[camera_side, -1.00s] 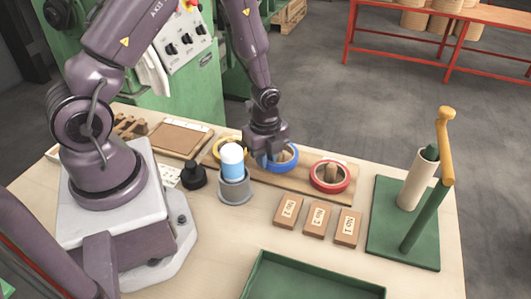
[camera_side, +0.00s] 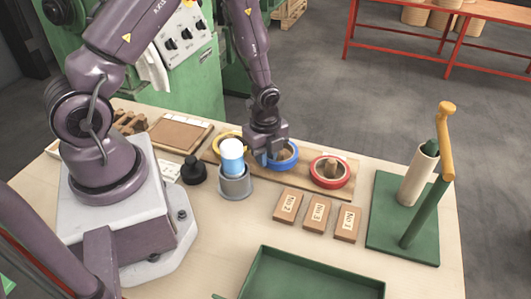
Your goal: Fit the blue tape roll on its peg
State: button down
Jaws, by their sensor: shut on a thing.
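The blue tape roll (camera_side: 291,159) is a ring at the middle of a long wooden board (camera_side: 303,183). My gripper (camera_side: 271,159) points down and is shut on the roll's left side. The roll looks nearly level, low at the board. Something brown shows inside its ring, but I cannot tell whether this is its peg or the board. I cannot tell whether the roll touches the board. The gripper hides part of its left rim. A red roll (camera_side: 345,181) lies around a wooden peg to the right. A yellow roll (camera_side: 222,139) is partly hidden on the left.
A grey cup (camera_side: 235,188) with a blue and white cylinder stands close in front. Labelled wooden blocks (camera_side: 317,215) lie in front of the board. A green stand (camera_side: 390,241) with a yellow-topped post rises at right. A green tray (camera_side: 330,275) sits at the front edge.

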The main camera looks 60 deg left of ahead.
jog(key=shift+f, duration=0.8)
jog(key=c, duration=1)
grip_release()
jog(key=shift+w+r, duration=0.1)
jog(key=shift+w, duration=0.1)
jog(key=shift+c, duration=0.9)
